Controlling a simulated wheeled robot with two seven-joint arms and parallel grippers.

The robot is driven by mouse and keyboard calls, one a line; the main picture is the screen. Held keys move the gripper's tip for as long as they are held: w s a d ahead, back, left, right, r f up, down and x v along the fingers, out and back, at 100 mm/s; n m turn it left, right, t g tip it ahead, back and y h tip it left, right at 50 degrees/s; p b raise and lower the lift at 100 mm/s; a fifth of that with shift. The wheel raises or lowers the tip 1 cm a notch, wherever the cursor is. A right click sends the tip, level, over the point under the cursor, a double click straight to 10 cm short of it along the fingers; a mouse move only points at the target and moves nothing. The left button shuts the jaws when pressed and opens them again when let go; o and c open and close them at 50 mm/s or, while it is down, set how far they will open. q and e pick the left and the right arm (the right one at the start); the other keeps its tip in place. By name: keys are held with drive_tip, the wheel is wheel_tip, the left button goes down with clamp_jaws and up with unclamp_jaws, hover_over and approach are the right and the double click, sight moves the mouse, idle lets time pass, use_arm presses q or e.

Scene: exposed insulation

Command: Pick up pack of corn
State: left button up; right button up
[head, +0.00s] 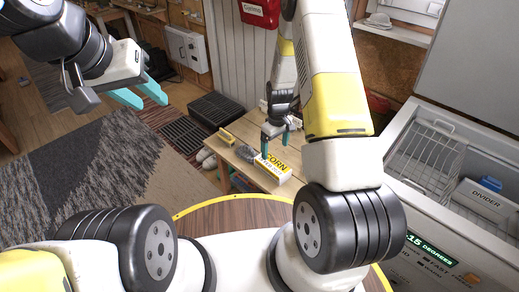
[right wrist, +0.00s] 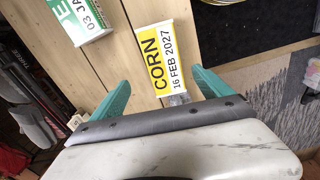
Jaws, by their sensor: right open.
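The pack of corn (head: 272,168) is a white and yellow box marked CORN, lying on a wooden bench. In the right wrist view the pack (right wrist: 162,55) shows with its date, 16 FEB 2027. My right gripper (head: 275,143) is open over the bench at the pack. In the right wrist view its teal fingers (right wrist: 160,78) stand apart on either side of the pack's near end, and nothing is gripped. How far above it they are, I cannot tell. My left gripper (head: 152,101) is open and empty, raised at the upper left over the floor.
A green and white pack (right wrist: 80,20) lies left of the corn on the bench (head: 240,168). An open chest freezer (head: 430,215) with wire baskets and a DIVIDER stands at the right.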

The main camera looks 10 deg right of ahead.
sight(273, 164)
drive_tip(key=f, duration=1)
drive_tip(key=shift+s+a, duration=0.15)
drive_tip(key=shift+a, duration=0.15)
drive_tip(key=shift+r, duration=0.1)
clamp_jaws()
drive_tip(key=shift+r, duration=0.1)
